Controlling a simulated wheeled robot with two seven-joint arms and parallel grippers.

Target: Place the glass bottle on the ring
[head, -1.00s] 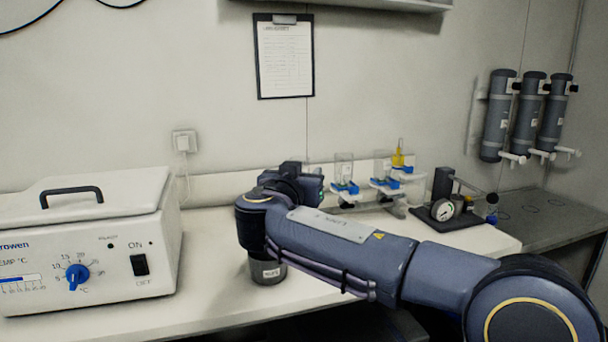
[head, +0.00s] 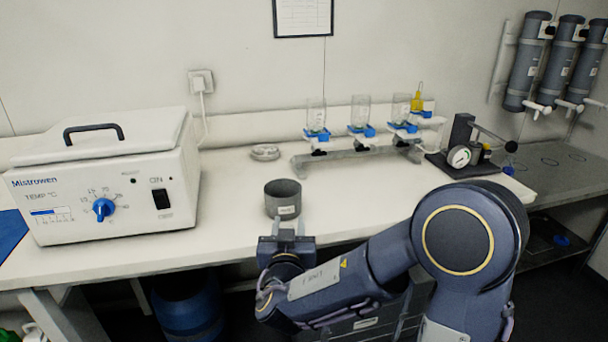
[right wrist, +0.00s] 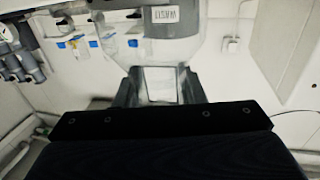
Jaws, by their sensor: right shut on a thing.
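My right gripper (head: 290,228) is in front of the table's near edge, its fingers pointing at a grey pot (head: 283,198). In the right wrist view the gripper (right wrist: 158,88) is shut on a clear, see-through thing (right wrist: 125,52), which looks like the glass bottle. It widens beyond the fingers, and the pot's label (right wrist: 165,14) shows behind it. The glass is hardly visible in the head view. A low, pale round piece (head: 265,152) lies behind the pot. Dark ring outlines (head: 550,162) mark the grey side bench; I cannot tell which is the ring. My left gripper is not in view.
A white heating box (head: 105,185) fills the left of the table. A rack (head: 350,155) with glass cups in blue clamps and a pump with a gauge (head: 460,157) stand to the right. The white tabletop (head: 230,185) is clear between the box and pot.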

